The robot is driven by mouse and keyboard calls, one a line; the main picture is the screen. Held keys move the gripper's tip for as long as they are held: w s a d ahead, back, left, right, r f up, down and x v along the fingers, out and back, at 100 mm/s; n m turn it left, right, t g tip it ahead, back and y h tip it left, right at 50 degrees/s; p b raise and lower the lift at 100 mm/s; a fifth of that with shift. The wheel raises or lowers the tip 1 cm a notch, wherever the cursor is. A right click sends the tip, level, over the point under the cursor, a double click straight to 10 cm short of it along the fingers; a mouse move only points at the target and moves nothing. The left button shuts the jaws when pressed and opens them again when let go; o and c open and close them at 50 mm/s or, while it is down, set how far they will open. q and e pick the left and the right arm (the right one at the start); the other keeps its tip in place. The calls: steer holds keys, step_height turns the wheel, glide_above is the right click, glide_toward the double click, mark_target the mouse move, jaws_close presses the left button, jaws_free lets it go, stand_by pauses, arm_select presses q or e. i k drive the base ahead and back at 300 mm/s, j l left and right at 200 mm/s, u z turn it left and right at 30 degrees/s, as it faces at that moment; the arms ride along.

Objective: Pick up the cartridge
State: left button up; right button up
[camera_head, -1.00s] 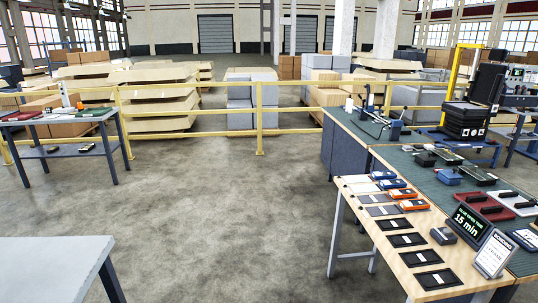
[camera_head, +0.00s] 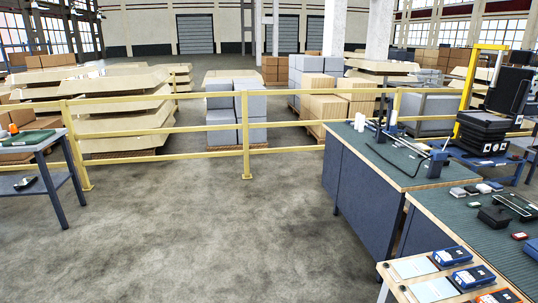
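I cannot tell which object is the cartridge. Small blue-edged devices, one (camera_head: 450,257) behind another (camera_head: 472,276), lie at the right end of a row on the wooden table (camera_head: 400,296) at the lower right. An orange-edged device (camera_head: 499,297) is cut off by the bottom edge. White cylinders (camera_head: 360,121) stand at the far end of the green-topped workbench (camera_head: 375,165), beside a dark device with a blue base. Neither of my grippers is in view.
A yellow railing (camera_head: 230,152) crosses the middle, with stacked boxes behind it. A table (camera_head: 35,143) stands at the left. A black case (camera_head: 485,122) on a blue cart is at the right. The concrete floor (camera_head: 200,235) in the centre is clear.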

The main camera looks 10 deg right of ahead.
mark_target(393, 113)
steer(key=i+z, duration=0.15)
steer(key=i, duration=0.55)
steer(key=i+z, duration=0.1)
steer(key=i, duration=0.55)
steer(key=i+j+z, duration=0.15)
steer(key=i, duration=0.5)
steer(key=i+l+z, duration=0.15)
steer(key=i+z, duration=0.55)
steer(key=i+j+z, duration=0.1)
steer(key=i+z, duration=0.2)
steer(key=i, duration=0.2)
